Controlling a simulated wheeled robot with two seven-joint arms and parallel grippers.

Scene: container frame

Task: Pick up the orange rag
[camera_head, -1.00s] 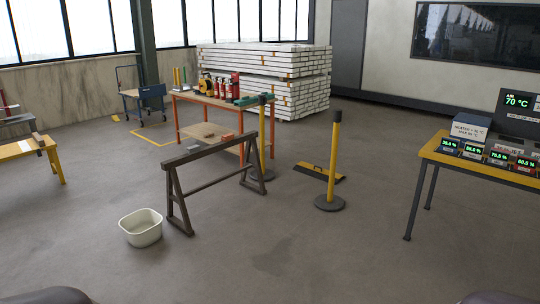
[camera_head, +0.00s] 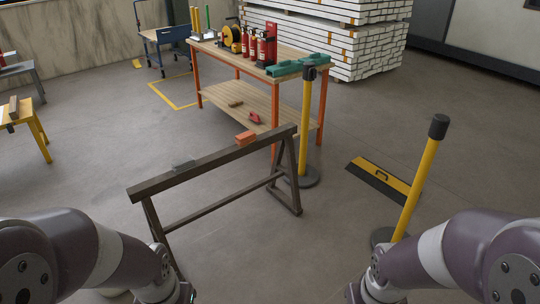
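An orange rag (camera_head: 245,138), small and folded-looking, lies on the top beam of a dark sawhorse (camera_head: 215,159), near the beam's right end. A grey rag-like piece (camera_head: 183,165) lies on the same beam, further left. My two arms come in at the lower left and lower right corners of the head view. Both are well short of the orange rag and apart from the sawhorse's top beam. Their grippers are cut off by the bottom edge, so their fingers do not show.
A wooden workbench (camera_head: 235,106) with orange legs stands behind the sawhorse, holding red extinguishers (camera_head: 262,48). Yellow posts stand behind the sawhorse (camera_head: 306,120) and at right (camera_head: 418,180). A black-yellow ramp (camera_head: 382,181) lies on the floor. Floor between my arms is clear.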

